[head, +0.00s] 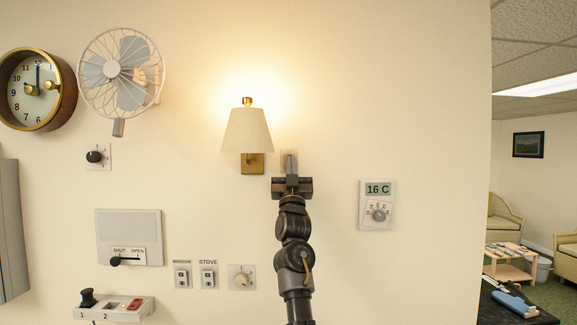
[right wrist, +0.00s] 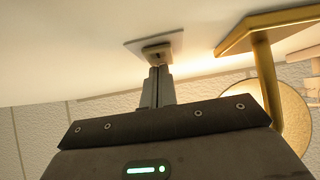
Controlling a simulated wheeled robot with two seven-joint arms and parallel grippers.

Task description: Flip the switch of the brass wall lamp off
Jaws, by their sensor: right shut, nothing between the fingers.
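The brass wall lamp (head: 247,132) is on the wall with a cream shade, and its glow lights the wall above it. Its brass wall plate (head: 253,164) shows below the shade. Its switch plate (right wrist: 156,50) shows in the right wrist view, with a small switch at its middle. My right gripper (head: 290,158) is shut and empty, just right of the lamp, in front of the switch plate. In the right wrist view its fingertips (right wrist: 157,72) are at the switch; I cannot tell whether they touch it. The fingers partly hide the switch. My left gripper is not in view.
A thermostat (head: 377,205) reading 16 C is to the right. Left are a fan (head: 121,72), a clock (head: 36,90) and a black knob (head: 95,156). Lower are a shut/open slider panel (head: 128,237), STOVE switches (head: 208,275) and a switch box (head: 114,307).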

